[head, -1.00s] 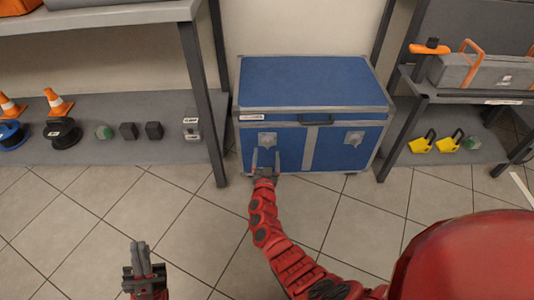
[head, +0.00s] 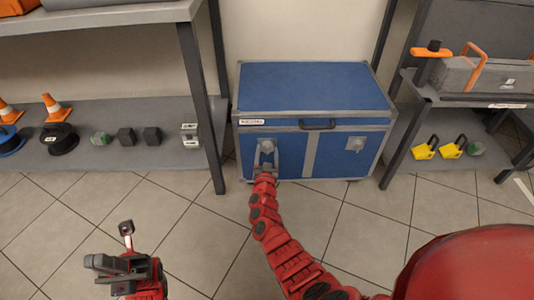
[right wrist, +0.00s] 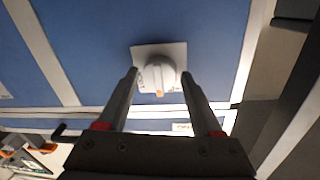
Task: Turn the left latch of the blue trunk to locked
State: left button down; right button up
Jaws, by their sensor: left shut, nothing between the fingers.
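The blue trunk (head: 310,88) with grey edging stands on the floor against the wall, lid shut. Its left latch (head: 267,142) is partly hidden by my right gripper (head: 266,150). In the right wrist view, the latch is a pale round knob (right wrist: 158,74) with an orange mark on a light square plate (right wrist: 143,54). My right gripper's open fingers (right wrist: 159,76) reach to either side of the knob; I cannot tell whether they touch it. The right latch (head: 354,143) is in plain view. My left gripper (head: 108,266) is shut and empty over the floor, lower left.
A grey shelf (head: 92,168) with cones, cable reels and dark blocks stands left of the trunk. Another rack (head: 455,98) on the right holds a grey toolbox (head: 482,72) and yellow items (head: 453,150). The tiled floor (head: 205,240) in front is clear.

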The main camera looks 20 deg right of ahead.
grip_shut()
